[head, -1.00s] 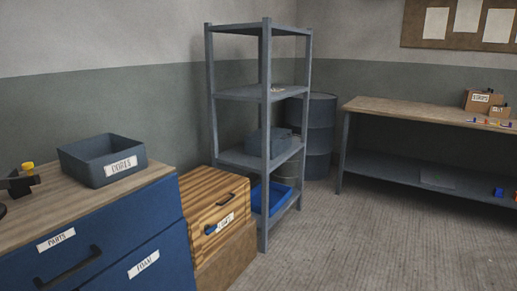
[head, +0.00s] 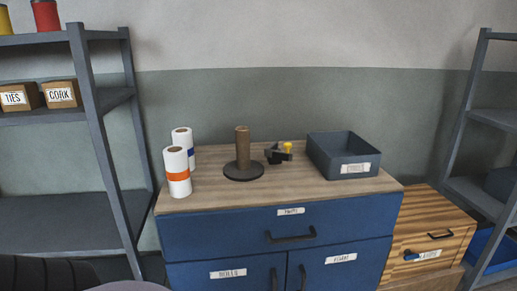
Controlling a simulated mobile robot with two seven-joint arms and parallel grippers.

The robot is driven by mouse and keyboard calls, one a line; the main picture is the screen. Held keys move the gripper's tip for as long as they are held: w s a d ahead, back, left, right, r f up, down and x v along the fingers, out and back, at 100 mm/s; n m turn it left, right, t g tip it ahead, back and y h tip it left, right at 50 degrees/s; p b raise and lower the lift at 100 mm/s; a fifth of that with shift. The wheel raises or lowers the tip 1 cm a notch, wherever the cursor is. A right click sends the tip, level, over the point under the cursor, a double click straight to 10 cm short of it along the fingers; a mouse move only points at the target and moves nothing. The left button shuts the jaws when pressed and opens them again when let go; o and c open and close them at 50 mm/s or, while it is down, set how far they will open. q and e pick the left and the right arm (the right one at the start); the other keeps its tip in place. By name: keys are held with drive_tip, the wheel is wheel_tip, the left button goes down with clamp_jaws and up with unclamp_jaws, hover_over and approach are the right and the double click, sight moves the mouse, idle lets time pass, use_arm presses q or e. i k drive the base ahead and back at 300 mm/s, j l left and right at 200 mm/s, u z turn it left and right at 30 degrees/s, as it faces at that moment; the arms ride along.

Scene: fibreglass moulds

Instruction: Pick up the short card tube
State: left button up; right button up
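A brown upright tube (head: 243,148), looking like card, stands on a dark round base (head: 243,172) on the wooden top of the blue cabinet (head: 278,180). I cannot tell whether it is fitted over a post or just resting on the base. Two white rolls with brown ends stand to its left: one with an orange band (head: 177,171) in front, one with a blue band (head: 183,140) behind. Neither of my grippers is in view.
A small dark device with a yellow top (head: 280,152) and a grey open bin (head: 345,155) stand right of the tube. A grey shelf unit (head: 105,130) is left of the cabinet, another at far right. A wooden box (head: 430,235) is beside the cabinet. The front middle of the top is clear.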

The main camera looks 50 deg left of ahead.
sight(242, 132)
drive_tip(key=u, duration=1.65)
drive_tip(key=i+l, duration=0.15)
drive_tip(key=l, duration=0.15)
drive_tip(key=i+l, duration=0.1)
drive_tip(key=l, duration=0.2)
drive_tip(key=i+l+z, duration=0.1)
drive_tip(key=i+l, duration=0.05)
drive_tip(key=l, duration=0.1)
